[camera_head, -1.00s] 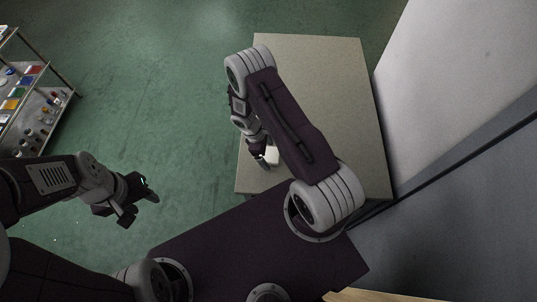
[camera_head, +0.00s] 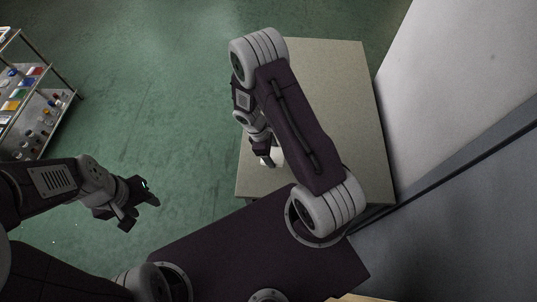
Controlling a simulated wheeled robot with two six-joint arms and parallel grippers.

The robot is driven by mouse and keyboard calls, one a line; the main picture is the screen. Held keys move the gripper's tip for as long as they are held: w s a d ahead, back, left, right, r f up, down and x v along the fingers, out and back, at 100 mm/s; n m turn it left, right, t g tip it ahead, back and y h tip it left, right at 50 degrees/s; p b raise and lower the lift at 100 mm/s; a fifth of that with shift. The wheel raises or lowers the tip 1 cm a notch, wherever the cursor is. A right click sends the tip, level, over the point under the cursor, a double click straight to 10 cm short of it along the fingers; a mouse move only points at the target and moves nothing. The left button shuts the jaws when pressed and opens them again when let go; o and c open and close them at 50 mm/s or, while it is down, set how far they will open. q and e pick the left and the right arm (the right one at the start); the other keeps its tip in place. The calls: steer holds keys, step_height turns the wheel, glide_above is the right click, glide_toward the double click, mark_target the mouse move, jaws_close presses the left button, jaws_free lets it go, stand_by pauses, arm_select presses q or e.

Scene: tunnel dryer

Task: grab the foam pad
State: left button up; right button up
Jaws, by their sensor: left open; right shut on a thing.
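A small white foam pad (camera_head: 278,157) shows at my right gripper (camera_head: 268,160), over the near left part of the beige table (camera_head: 340,75). My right gripper is shut on it; my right arm hides part of the pad and of the jaws. I cannot tell whether the pad touches the tabletop. My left gripper (camera_head: 146,193) is open and empty, out over the green floor left of the table.
A shelf rack (camera_head: 66,112) with several small coloured items stands at the far left. A large pale grey panel (camera_head: 455,70) rises along the right side of the table. The green floor (camera_head: 165,70) between rack and table is clear.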

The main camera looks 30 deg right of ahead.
steer(key=s+d+r+b, duration=0.1)
steer(key=s+r+b, duration=0.1)
steer(key=s+r, duration=0.3)
steer(key=s, duration=0.4)
steer(key=shift+s+d+r, duration=0.2)
steer(key=shift+d+r, duration=0.05)
steer(key=shift+r, duration=0.15)
